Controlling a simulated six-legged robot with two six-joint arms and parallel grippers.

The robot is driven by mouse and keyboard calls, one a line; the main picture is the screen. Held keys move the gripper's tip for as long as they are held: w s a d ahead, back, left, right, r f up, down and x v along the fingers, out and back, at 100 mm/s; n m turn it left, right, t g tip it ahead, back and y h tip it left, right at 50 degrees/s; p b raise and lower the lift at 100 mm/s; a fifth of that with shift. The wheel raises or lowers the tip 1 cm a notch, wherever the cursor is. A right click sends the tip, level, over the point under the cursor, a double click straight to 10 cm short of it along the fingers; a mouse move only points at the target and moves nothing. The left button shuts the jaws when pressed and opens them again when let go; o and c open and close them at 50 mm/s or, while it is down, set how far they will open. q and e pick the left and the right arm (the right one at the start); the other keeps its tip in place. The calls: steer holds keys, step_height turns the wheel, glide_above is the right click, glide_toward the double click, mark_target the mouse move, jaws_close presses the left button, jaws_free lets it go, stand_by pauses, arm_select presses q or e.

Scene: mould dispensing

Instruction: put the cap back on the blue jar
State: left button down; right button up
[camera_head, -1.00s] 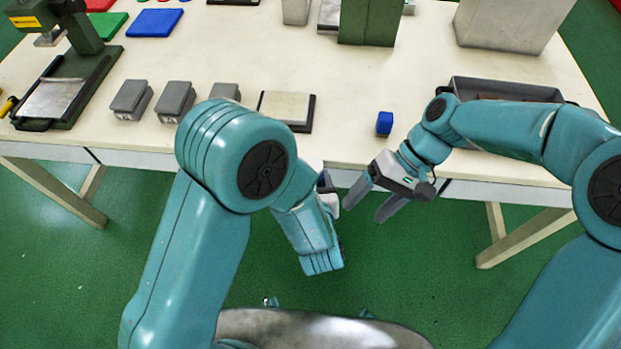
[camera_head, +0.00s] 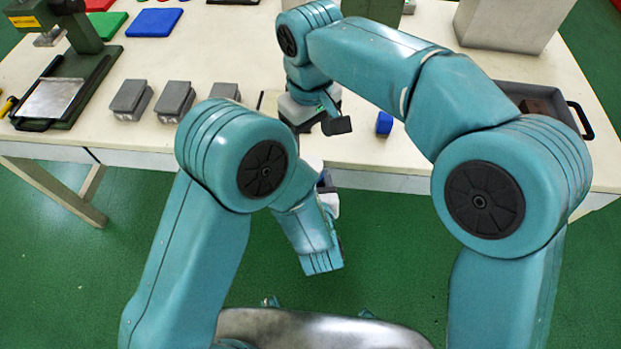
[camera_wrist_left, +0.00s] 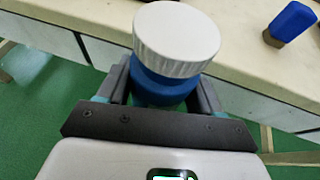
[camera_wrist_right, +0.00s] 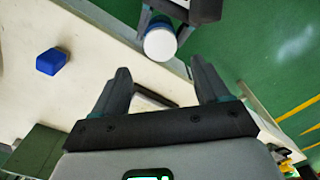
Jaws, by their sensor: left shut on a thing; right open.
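The blue jar (camera_wrist_left: 160,90) is upright between the fingers of my left gripper (camera_wrist_left: 165,88), which is shut on it beyond the table's front edge. A white round cap (camera_wrist_left: 177,38) covers the jar's top; I cannot tell how tightly it sits. The cap also shows in the right wrist view (camera_wrist_right: 160,45). My right gripper (camera_wrist_right: 160,68) is open and empty, with the capped jar ahead of it and apart from its fingers. In the head view, my right gripper (camera_head: 312,112) is over the table's front part, its fingers mostly hidden.
A small blue block (camera_head: 384,123) stands near the table's front edge, right of my right gripper. Several grey lidded boxes (camera_head: 174,100) line the front. A dark tray (camera_head: 510,90) is at the right, a green press (camera_head: 60,85) at the left.

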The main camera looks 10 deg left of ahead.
mark_target(310, 160)
steer(key=shift+s+f, duration=0.1)
steer(key=shift+f, duration=0.05)
step_height(310, 160, down, 8)
steer(key=shift+r, duration=0.15)
steer(key=shift+c, duration=0.3)
steer(key=c, duration=1)
steer(key=m, duration=0.6)
steer(key=shift+m, duration=0.3)
steer(key=shift+c, duration=0.2)
steer(key=m, duration=0.4)
steer(key=shift+m, duration=0.3)
steer(key=o, duration=1.3)
steer(key=shift+c, duration=0.2)
